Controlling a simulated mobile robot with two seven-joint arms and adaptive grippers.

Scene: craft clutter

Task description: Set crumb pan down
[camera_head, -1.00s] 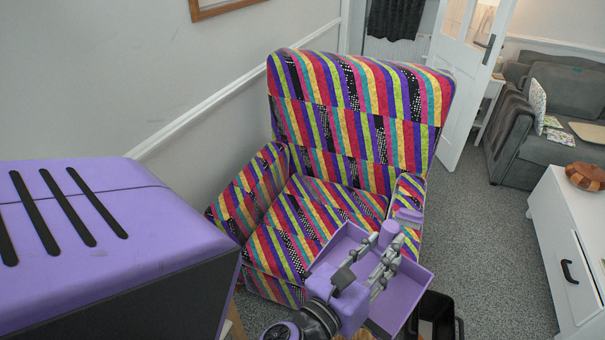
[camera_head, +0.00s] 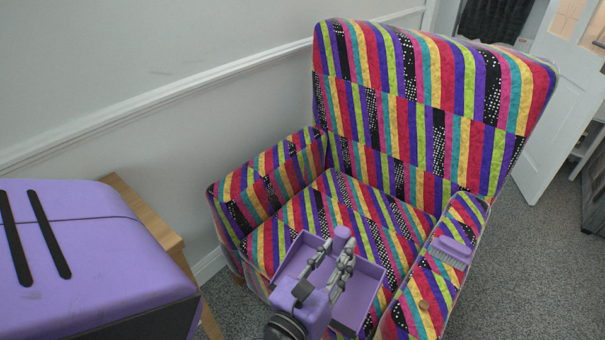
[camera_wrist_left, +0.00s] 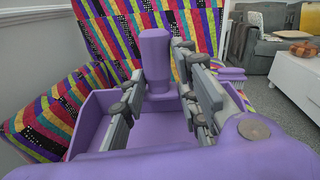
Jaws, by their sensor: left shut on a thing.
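The crumb pan (camera_head: 358,299) is a purple, shallow, open box with a stubby round handle; it also shows in the left wrist view (camera_wrist_left: 90,122). My left gripper (camera_head: 338,255) is shut on its upright handle (camera_wrist_left: 156,60), with the fingers on both sides of it. In the head view the pan is in front of the striped armchair (camera_head: 400,140) and overlaps its seat in the picture. I cannot tell whether the pan touches the seat. My right gripper is not in view.
A large purple slotted box (camera_head: 90,260) stands on a wooden surface (camera_head: 145,215) at left. Carpet (camera_head: 540,270) is clear at right.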

